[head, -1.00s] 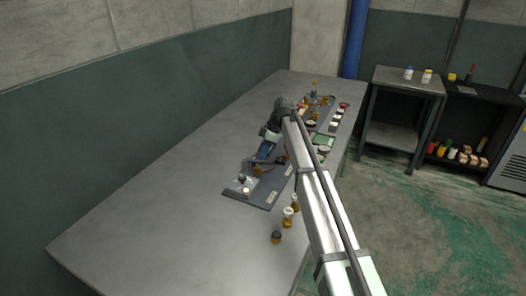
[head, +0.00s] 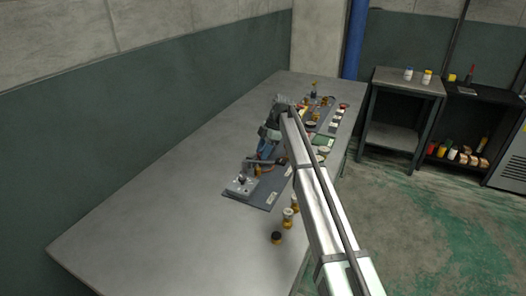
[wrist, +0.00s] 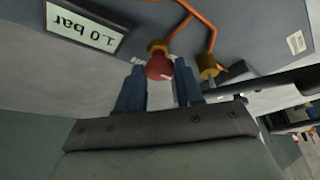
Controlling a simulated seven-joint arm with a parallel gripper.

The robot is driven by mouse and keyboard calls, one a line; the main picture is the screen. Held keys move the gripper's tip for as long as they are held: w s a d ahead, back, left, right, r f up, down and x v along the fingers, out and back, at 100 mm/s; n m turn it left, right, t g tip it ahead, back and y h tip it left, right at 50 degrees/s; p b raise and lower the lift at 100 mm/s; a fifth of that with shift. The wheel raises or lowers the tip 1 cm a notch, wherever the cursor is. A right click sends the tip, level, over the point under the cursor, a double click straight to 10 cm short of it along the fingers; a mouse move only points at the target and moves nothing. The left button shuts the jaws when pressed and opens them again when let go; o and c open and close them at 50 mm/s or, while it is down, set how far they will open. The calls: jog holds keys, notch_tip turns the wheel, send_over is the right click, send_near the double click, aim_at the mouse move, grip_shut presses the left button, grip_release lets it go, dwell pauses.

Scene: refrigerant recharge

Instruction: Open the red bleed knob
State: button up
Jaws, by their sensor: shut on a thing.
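The red bleed knob (wrist: 160,67) sits at the end of a brass fitting with copper tubing in the wrist view. My gripper (wrist: 158,80) has its two blue fingers on either side of the knob and is shut on it. In the head view my gripper (head: 265,150) reaches down over the dark panel (head: 268,190) on the bench. The knob cannot be made out in the head view. A display (wrist: 86,28) reading "1.0 bar" appears upside down in the wrist view.
A second brass fitting (wrist: 208,68) stands close to the right finger. Small brass-coloured parts (head: 288,217) stand along the bench's right edge. More parts lie farther back on the bench (head: 150,215), whose left side is clear.

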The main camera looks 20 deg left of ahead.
jog(key=o, duration=1)
jog(key=shift+o, duration=0.2)
jog(key=shift+r, duration=0.1)
jog(key=v, duration=1.3)
jog(key=shift+d+r, duration=0.2)
jog(key=shift+w, duration=0.15)
